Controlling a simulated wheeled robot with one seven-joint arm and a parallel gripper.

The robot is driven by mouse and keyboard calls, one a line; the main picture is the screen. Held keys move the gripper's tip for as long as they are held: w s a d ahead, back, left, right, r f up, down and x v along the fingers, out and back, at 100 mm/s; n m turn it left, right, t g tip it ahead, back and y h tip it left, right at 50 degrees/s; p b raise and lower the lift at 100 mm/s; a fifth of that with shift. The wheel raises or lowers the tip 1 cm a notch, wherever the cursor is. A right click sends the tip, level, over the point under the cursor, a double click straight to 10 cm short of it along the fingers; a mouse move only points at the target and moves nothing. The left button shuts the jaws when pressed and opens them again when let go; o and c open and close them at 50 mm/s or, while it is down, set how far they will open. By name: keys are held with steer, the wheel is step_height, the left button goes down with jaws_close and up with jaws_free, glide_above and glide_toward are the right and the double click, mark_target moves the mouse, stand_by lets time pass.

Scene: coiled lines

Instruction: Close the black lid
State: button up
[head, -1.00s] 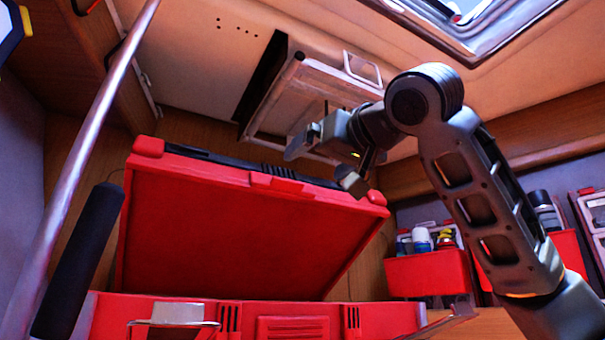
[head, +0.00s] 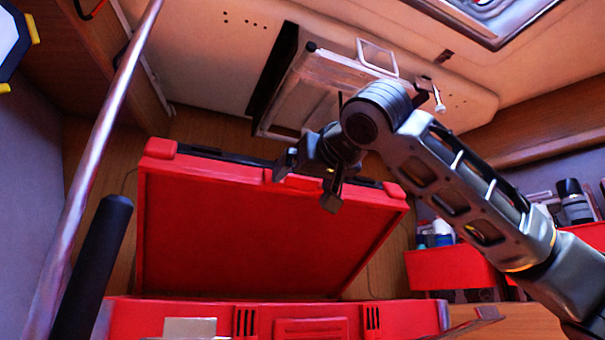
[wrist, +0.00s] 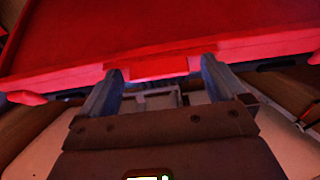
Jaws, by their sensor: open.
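A large toolbox (head: 215,315) stands open at the bottom of the head view. Its lid (head: 260,235) stands raised and tilted, with its red inner face toward me and a black strip along its top edge. A red latch tab (wrist: 160,67) sits at the middle of the lid's free edge. My gripper (head: 308,183) is at that edge, open and empty. In the wrist view its two fingers (wrist: 161,82) stand on either side of the tab. I cannot tell whether they touch the lid. The outer face of the lid is hidden.
A metal pole (head: 105,150) and a black upright bar (head: 92,265) stand at the left. Red bins (head: 450,268) with bottles are at the right. A folded metal frame (head: 330,85) hangs on the panel above the lid.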

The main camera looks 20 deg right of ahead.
steer(key=c, duration=1.5)
steer(key=shift+s+a+f+t+b, duration=0.1)
steer(key=shift+s+f+t+b, duration=0.85)
steer(key=shift+f+b, duration=2.95)
steer(key=shift+s+f+t+b, duration=1)
steer(key=shift+f+b, duration=2.6)
steer(key=shift+b, duration=0.65)
steer(key=shift+s+a+f+t+b, duration=0.1)
steer(key=shift+s+f+t+b, duration=0.85)
steer(key=shift+f+b, duration=2.95)
steer(key=shift+w, duration=0.15)
steer(key=o, duration=1.5)
steer(key=shift+d+r, duration=0.15)
steer(key=shift+r, duration=0.05)
